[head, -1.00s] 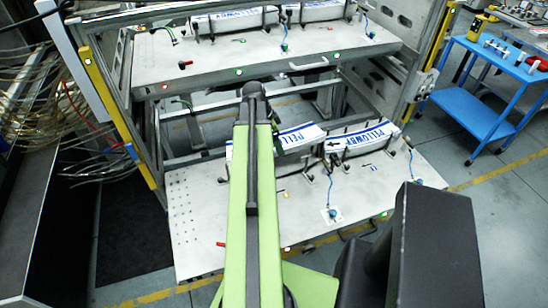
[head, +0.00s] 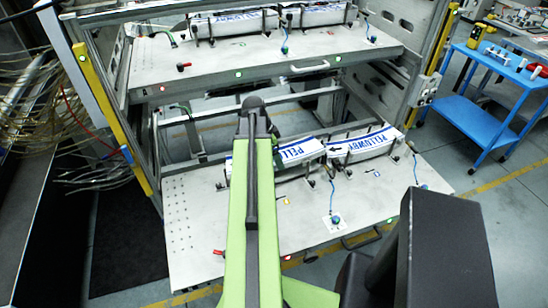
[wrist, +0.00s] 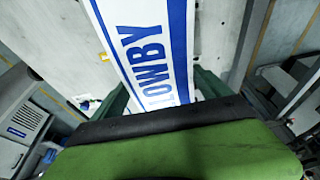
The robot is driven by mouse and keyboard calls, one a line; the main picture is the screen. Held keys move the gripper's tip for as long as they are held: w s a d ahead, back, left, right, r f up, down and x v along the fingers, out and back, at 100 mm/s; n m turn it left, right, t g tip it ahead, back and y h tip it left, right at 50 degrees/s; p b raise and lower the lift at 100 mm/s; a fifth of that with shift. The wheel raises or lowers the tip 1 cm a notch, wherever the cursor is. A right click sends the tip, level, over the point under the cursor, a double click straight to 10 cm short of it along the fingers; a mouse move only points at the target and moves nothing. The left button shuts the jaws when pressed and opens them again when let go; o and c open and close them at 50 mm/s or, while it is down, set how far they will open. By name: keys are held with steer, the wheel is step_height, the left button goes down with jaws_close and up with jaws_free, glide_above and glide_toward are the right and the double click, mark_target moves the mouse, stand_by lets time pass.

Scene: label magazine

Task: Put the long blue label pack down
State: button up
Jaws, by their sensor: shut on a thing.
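The long label pack, white with blue bands and blue lettering, lies lengthwise between the dark green fingers of my gripper (wrist: 160,95) in the wrist view, where the pack (wrist: 150,45) shows "LOWBY". In the head view, one end of the pack (head: 296,151) reads "PELL" to the right of my arm, above the lower shelf (head: 200,232).
A similar pack (head: 362,146) sits in black holders on the lower shelf, close to the held pack's right end. The upper shelf (head: 235,68) holds more packs. A blue trolley (head: 490,110) stands at right.

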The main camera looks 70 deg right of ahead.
steer(key=shift+f, duration=0.3)
steer(key=o, duration=1.9)
steer(key=shift+r, duration=0.15)
steer(key=shift+r, duration=0.3)
steer(key=p+v, duration=1.2)
steer(key=shift+r, duration=0.15)
